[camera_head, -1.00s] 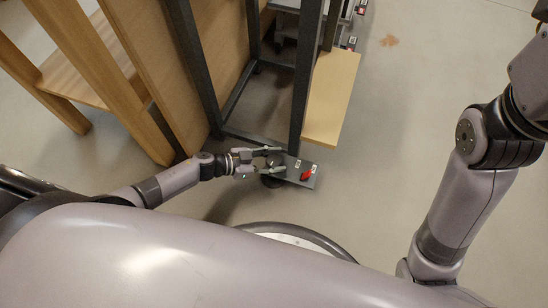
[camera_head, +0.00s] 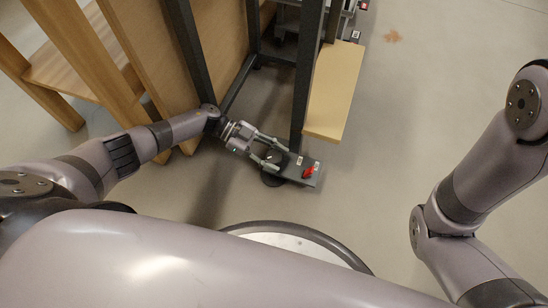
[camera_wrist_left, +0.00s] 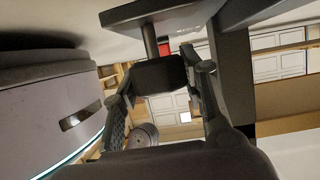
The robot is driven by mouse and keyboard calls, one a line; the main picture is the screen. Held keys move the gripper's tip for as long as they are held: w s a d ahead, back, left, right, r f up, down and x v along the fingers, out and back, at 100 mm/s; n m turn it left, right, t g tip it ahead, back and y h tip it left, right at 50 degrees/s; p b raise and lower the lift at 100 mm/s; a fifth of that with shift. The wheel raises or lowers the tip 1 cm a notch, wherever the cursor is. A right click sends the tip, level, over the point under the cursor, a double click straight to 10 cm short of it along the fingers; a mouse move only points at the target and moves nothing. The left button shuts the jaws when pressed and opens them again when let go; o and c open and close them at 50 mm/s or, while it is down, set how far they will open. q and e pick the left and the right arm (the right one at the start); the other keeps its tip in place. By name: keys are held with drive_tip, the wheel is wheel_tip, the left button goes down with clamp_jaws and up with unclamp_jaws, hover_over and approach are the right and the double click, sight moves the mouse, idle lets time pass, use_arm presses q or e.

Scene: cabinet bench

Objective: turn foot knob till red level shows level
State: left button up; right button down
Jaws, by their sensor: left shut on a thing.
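The foot bracket (camera_head: 297,178) is a grey plate at the bottom of the dark frame leg. The red level (camera_head: 309,172) sits on its right end; its exact tilt is too small to read. My left gripper (camera_head: 278,160) comes in from the upper left with its fingers at the bracket's left end. In the left wrist view, my left gripper (camera_wrist_left: 165,72) has a finger on each side of the dark foot knob (camera_wrist_left: 160,76), shut on it. The knob joins a stem to a dark plate. In the head view the gripper mostly hides the knob. My right gripper is out of view.
The dark frame leg (camera_head: 307,85) rises beside the bracket. A pale wooden board (camera_head: 334,90) stands right of it, and a wooden panel (camera_head: 205,60) left of my gripper. A dark round disc (camera_head: 271,180) is below the bracket's left end. Floor (camera_head: 400,130) to the right is open.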

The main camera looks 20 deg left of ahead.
sight(275, 156)
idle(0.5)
use_arm(q)
drive_tip(key=o, duration=1.2)
drive_tip(key=shift+c, duration=0.2)
wheel_tip(275, 156, up, 10)
drive_tip(key=shift+d, duration=0.15)
